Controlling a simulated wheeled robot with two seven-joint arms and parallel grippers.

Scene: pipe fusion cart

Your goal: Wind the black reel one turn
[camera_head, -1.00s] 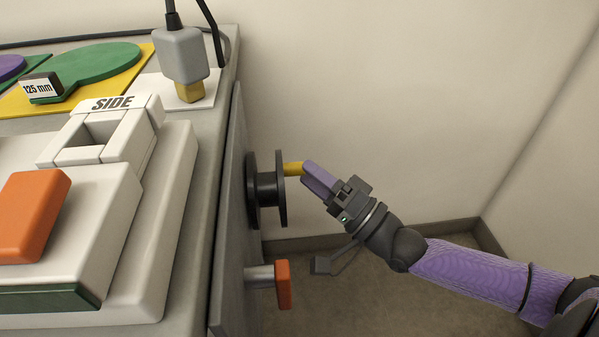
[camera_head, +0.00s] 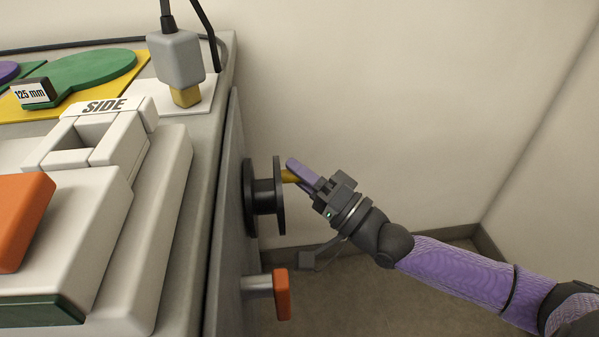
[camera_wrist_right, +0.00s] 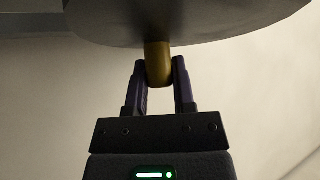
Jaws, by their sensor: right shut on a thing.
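The black reel (camera_head: 264,198) is mounted on the grey side panel of the cart, with two round flanges and a thinner hub between them. A yellow handle (camera_head: 288,176) sticks out from its outer flange. My right gripper (camera_head: 296,174) is shut on this handle, at the upper part of the reel. In the right wrist view the yellow handle (camera_wrist_right: 158,62) sits between the two purple fingers, and the underside of the flange (camera_wrist_right: 180,22) is above them. My left gripper is not in view.
An orange-ended lever (camera_head: 282,294) projects from the side panel below the reel. The wall is behind, with open floor to the right.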

